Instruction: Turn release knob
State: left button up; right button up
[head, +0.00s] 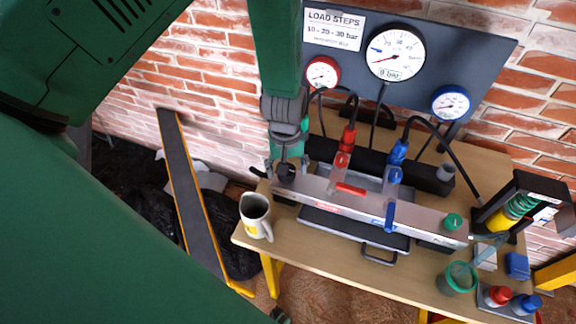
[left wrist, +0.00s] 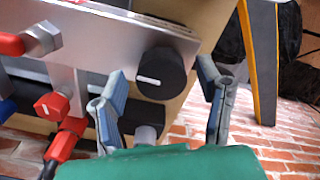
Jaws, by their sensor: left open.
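The release knob (left wrist: 160,75) is a black round knob with a white mark, on the end of the silver manifold (left wrist: 110,45). In the head view the knob (head: 286,173) is at the manifold's left end, partly covered by my arm. My left gripper (left wrist: 161,78) is open, with one finger on each side of the knob. In the left wrist view gaps show between the fingers and the knob. In the head view my left gripper (head: 285,165) comes down from above at the knob. My right gripper is not in view.
A red lever (head: 350,189) and a blue lever (head: 389,216) sit along the manifold, with red and blue hose fittings behind. A mug (head: 256,215) stands close to the knob. Gauges (head: 395,53) hang on the panel behind. A green cup (head: 457,279) stands at the right.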

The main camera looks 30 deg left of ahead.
pick_arm(q)
notch_tip(320, 180, up, 12)
jog(key=shift+f, duration=0.25)
dwell(0.4)
